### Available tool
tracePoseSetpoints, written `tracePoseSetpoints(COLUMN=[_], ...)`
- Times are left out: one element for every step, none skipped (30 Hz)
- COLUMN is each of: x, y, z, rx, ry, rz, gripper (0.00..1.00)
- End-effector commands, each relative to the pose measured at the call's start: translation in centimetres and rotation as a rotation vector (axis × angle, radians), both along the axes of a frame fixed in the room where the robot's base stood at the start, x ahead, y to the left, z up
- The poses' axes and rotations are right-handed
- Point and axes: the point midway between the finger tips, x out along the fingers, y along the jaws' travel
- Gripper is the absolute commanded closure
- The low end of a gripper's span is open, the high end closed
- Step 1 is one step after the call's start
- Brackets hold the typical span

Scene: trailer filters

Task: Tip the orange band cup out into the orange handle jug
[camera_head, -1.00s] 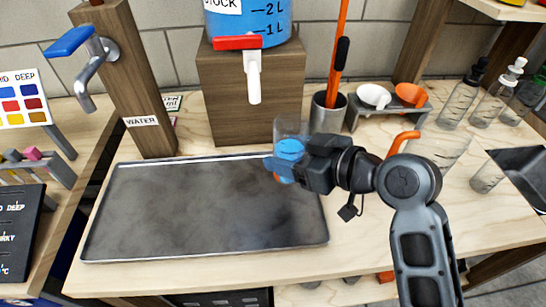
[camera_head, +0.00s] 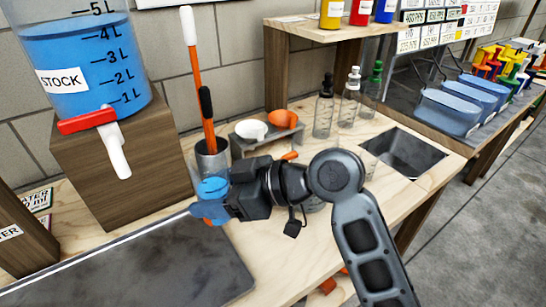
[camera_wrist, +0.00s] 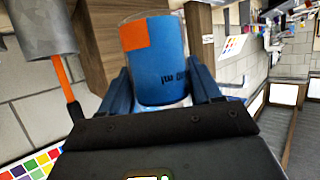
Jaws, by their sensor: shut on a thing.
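The orange band cup (camera_wrist: 172,60) is a clear cup with blue liquid or blue wall showing and an orange patch. In the head view the cup (camera_head: 212,187) is small and partly covered by the fingers. My gripper (camera_wrist: 160,88) is shut on it, one blue finger on each side; my gripper (camera_head: 210,205) holds it beside the grey holder, near the tray's corner. The cup looks roughly upright in the head view. The orange handle jug shows mainly by its orange handle (camera_head: 290,155), just behind my arm and to the cup's right. Most of its body is hidden.
A dark tray (camera_head: 180,265) lies at the lower left. The stock tank (camera_head: 85,60) with a red tap stands on a wooden block (camera_head: 125,160). A grey holder (camera_head: 212,158) carries an orange-handled tool. Bottles (camera_head: 323,115) and a sink (camera_head: 403,150) are to the right.

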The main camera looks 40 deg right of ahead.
Motion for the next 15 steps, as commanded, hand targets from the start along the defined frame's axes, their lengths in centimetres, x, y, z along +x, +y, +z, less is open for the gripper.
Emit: tracePoseSetpoints(x=[-0.1, -0.1, -0.1, -0.1, -0.1, -0.1, -0.1, -0.1, -0.2, -0.3, -0.3, -0.5, -0.6, -0.6, -0.8], y=[-0.2, -0.4, -0.7, -1.0, -1.4, -2.0, -2.5, -3.0, -3.8, -4.3, -4.8, -5.5, -6.0, -6.5, -7.0], z=[0.1, 0.1, 0.2, 0.3, 0.3, 0.4, 0.5, 0.6, 0.8, 0.9, 1.2, 1.4, 1.6, 1.9, 2.1], rx=[-0.001, -0.002, -0.001, -0.001, -0.002, -0.001, -0.001, -0.002, -0.002, -0.003, -0.002, -0.001, -0.002, -0.001, 0.0], ry=[0.001, 0.001, 0.0, 0.002, 0.001, 0.002, 0.002, 0.001, 0.001, 0.002, 0.0, -0.001, 0.0, -0.001, 0.0], rz=[-0.014, -0.027, -0.052, -0.076, -0.106, -0.152, -0.189, -0.226, -0.28, -0.319, -0.357, -0.405, -0.44, -0.474, -0.513], gripper=[0.79, 0.79, 0.79, 0.79, 0.79, 0.79, 0.79, 0.79, 0.79, 0.79, 0.79, 0.79, 0.79, 0.79, 0.79])
